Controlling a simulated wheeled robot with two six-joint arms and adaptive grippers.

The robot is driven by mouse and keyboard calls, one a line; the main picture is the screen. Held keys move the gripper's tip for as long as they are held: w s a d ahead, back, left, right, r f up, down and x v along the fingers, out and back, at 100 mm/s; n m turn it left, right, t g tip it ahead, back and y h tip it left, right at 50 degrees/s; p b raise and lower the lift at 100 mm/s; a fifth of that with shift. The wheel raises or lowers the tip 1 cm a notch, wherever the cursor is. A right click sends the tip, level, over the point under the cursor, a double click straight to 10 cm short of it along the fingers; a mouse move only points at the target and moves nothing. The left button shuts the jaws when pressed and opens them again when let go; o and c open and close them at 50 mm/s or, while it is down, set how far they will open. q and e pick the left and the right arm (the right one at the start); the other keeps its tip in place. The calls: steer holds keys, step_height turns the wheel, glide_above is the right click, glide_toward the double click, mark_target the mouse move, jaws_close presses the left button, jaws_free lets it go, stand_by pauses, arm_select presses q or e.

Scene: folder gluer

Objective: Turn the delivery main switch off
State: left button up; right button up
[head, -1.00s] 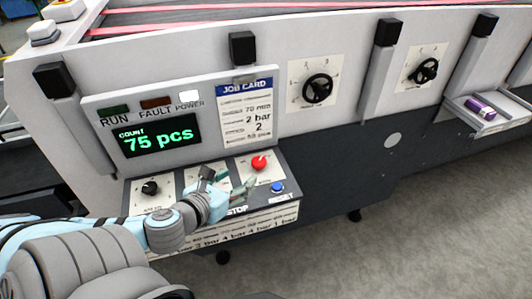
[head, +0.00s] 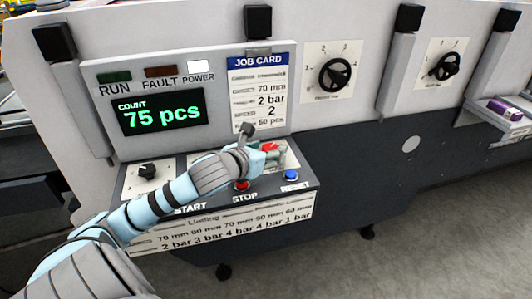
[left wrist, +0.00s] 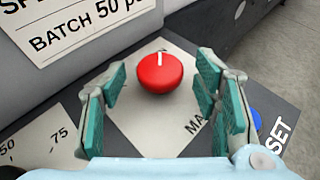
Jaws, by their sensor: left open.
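The main switch is a round red knob (head: 270,147) on the sloping control panel, partly hidden by my left gripper (head: 266,157) in the head view. In the left wrist view the red knob (left wrist: 160,76) sits on a white plate with a partly hidden label starting "MA". Its white mark points to the top of the picture. My left gripper (left wrist: 162,88) is open, its green-padded fingers on either side of the knob, with gaps visible. My right gripper is in neither view.
A red stop button (head: 242,185) and a blue reset button (head: 291,174) sit close by on the panel. A black knob (head: 148,171) is at its left. The display (head: 160,115) reads 75 pcs, beside the job card (head: 262,95). The power lamp (head: 198,67) is white.

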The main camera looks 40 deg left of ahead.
arm_select(q)
steer(key=shift+w, duration=0.1)
steer(key=c, duration=1.1)
